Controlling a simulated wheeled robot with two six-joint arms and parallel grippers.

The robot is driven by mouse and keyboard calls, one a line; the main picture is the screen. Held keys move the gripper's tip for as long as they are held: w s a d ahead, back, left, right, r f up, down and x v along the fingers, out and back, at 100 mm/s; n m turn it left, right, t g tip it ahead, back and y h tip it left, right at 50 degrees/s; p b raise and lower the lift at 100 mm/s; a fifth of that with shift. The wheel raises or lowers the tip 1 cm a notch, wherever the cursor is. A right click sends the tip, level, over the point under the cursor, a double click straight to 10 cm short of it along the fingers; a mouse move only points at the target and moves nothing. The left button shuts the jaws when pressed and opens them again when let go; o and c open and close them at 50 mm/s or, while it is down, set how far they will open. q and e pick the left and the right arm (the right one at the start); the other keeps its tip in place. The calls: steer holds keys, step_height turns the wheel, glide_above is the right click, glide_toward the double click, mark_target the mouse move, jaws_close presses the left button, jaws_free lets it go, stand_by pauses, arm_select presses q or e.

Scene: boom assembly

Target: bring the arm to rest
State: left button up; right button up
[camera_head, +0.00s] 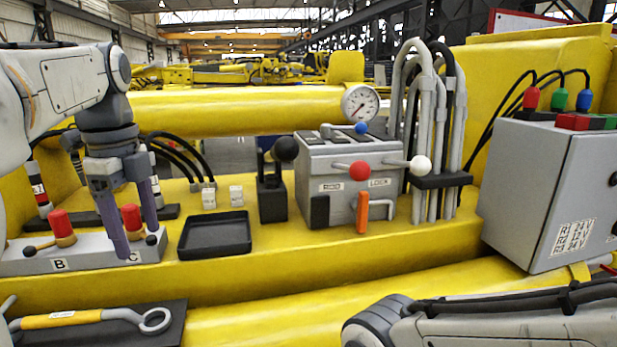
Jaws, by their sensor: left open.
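At the lower right a grey arm link (480,325) of my right arm shows; the right gripper is out of the picture.
A black tray (214,236) and a grey lever box (345,180) with red, white and black knobs stand on the yellow boom. A grey electrical box (550,190) is at right. A yellow-handled wrench (62,319) lies on a dark mat at lower left.

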arm_select(q)
steer(key=s+d+f+n+b, duration=0.1)
steer(key=s+d+f+n, duration=0.15)
steer(key=d+f, duration=0.7)
steer(key=s+d+f+n+b, duration=0.2)
steer(key=s+d+f+n, duration=0.7)
steer(key=s+f, duration=0.7)
steer(key=d, duration=0.3)
steer(key=shift+s+h, duration=0.2)
steer(key=shift+h, duration=0.2)
steer(key=shift+n, duration=0.25)
